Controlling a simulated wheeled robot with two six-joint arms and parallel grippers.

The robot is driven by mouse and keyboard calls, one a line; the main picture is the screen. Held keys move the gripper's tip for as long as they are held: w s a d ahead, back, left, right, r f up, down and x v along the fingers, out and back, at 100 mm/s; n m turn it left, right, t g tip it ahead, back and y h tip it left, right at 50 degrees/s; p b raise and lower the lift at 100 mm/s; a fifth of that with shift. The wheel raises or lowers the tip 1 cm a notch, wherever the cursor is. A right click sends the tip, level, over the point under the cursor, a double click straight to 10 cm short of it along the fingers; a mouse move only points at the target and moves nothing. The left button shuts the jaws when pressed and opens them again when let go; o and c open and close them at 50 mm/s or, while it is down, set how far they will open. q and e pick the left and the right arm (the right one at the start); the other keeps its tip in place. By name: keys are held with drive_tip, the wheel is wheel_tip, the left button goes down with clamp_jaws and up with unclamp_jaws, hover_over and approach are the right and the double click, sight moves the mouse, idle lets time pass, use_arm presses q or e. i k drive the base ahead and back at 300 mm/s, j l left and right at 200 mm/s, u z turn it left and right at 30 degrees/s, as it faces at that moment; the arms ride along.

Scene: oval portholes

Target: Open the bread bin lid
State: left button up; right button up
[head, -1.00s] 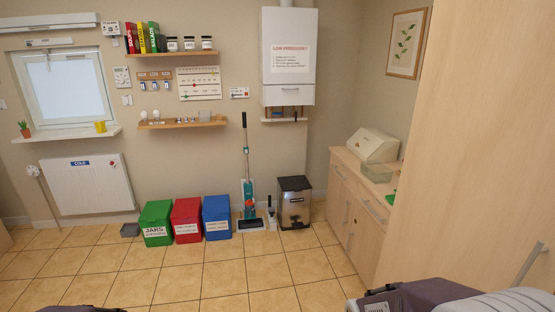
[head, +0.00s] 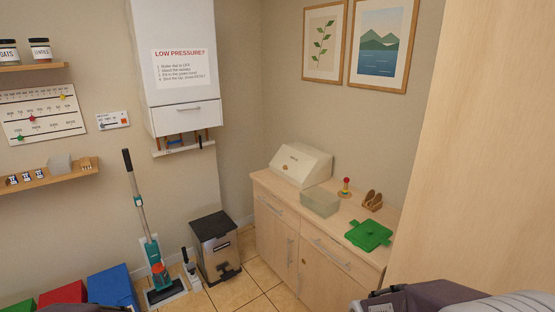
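The bread bin (head: 290,168) is cream with a sloped front and stands at the far left end of the wooden sideboard (head: 345,244), near the corner. Its lid (head: 299,163) looks shut, with a small label or handle on the front. My grippers are not in view; only parts of my own arms show along the bottom edge.
On the sideboard are a translucent box (head: 320,203) just in front of the bin, a stacking toy (head: 345,188), a wooden holder (head: 372,201) and a green item (head: 369,235). A pedal bin (head: 215,247) stands left. A tall wooden panel (head: 480,150) fills the right.

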sight(297, 165)
drive_tip(key=i+j+z, duration=0.45)
drive_tip(key=i+j, duration=0.25)
drive_tip(key=i, duration=0.2)
drive_tip(key=i+j, duration=0.25)
drive_tip(key=i, duration=0.2)
drive_tip(key=i+j+u, duration=0.1)
drive_tip(key=i+j, duration=0.15)
drive_tip(key=i, duration=0.2)
drive_tip(key=i+j, duration=0.25)
drive_tip(key=i, duration=0.2)
drive_tip(key=i+j, duration=0.2)
drive_tip(key=i, duration=0.25)
drive_tip(key=i+j, duration=0.2)
drive_tip(key=i, duration=0.25)
drive_tip(key=j+u, duration=0.05)
